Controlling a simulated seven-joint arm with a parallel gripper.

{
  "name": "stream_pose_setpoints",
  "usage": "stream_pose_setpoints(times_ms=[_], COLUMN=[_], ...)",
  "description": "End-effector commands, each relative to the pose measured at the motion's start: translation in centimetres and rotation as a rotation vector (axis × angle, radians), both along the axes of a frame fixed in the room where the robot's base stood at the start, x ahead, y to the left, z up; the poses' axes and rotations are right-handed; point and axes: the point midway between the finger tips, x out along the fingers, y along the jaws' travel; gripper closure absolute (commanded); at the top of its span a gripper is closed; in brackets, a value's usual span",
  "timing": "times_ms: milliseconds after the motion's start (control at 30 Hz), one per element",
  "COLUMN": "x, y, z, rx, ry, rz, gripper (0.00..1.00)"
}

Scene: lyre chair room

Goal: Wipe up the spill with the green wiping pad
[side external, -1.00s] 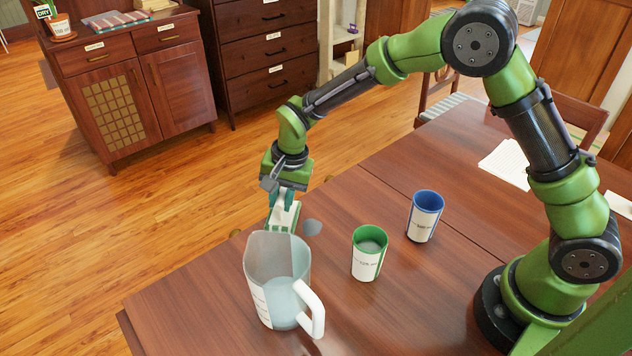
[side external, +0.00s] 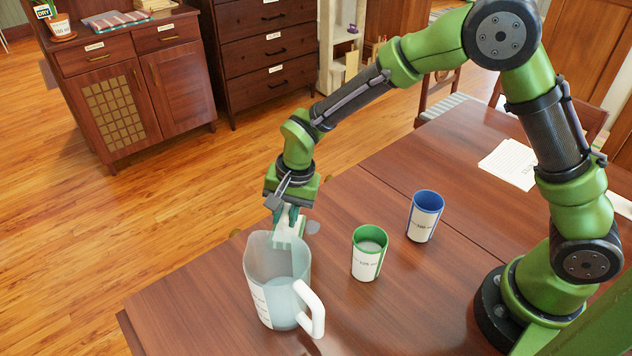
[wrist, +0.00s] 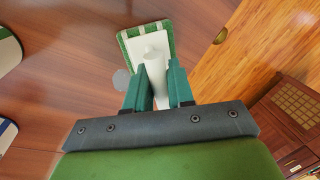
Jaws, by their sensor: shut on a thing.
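My gripper (side external: 288,213) is shut on the handle of the green wiping pad (side external: 297,229), just behind the clear jug. In the wrist view the pad (wrist: 131,46) has a white top with a green edge, and its pale handle stands between my fingers (wrist: 158,84). The spill (side external: 314,227) is a small greyish patch on the table, just right of the pad in the side view. In the wrist view the spill (wrist: 121,79) lies beside my left-hand finger. I cannot tell whether the pad touches the table.
A clear jug (side external: 258,262) with a white handle stands close in front of the pad and hides part of it. A green cup (side external: 366,266) and a blue cup (side external: 423,226) stand to the right. A paper (side external: 508,164) lies at the back right of the table (side external: 200,305).

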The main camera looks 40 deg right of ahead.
Motion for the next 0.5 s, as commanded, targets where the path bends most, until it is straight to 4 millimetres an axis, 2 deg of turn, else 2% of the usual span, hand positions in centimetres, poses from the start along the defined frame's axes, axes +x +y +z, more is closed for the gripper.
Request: stream_pose_setpoints(times_ms=[500], x=[0.0], y=[-6.0], z=[-0.1], rx=[-0.001], ry=[0.002], rz=[-0.005], gripper=[1.00])
